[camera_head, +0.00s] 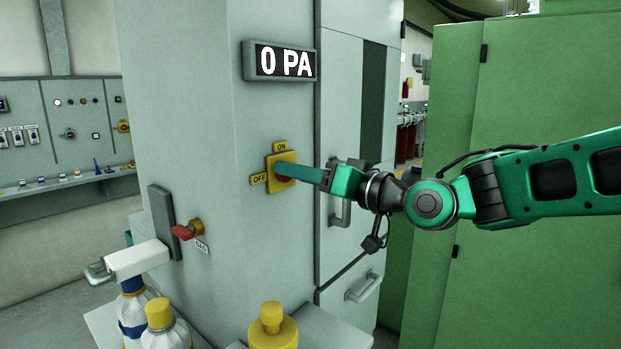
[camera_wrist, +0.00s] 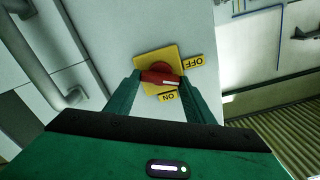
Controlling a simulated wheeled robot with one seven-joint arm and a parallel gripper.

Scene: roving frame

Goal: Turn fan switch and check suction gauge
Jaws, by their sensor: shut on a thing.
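The fan switch is a red rotary knob on a yellow plate (camera_head: 283,160) on the grey cabinet front, with an ON label (camera_head: 281,146) above and an OFF label (camera_head: 259,179) to the left. My gripper (camera_head: 281,171) reaches in from the right and is shut on the red knob (camera_wrist: 160,78). In the wrist view a finger lies on each side of the knob, and its white mark is nearer the OFF side (camera_wrist: 193,61) than the ON label. The suction gauge (camera_head: 283,62) above reads 0 PA. In the head view my fingers hide most of the knob.
Cabinet handles (camera_head: 362,287) are right of the switch. A green cabinet (camera_head: 545,80) stands behind my arm.

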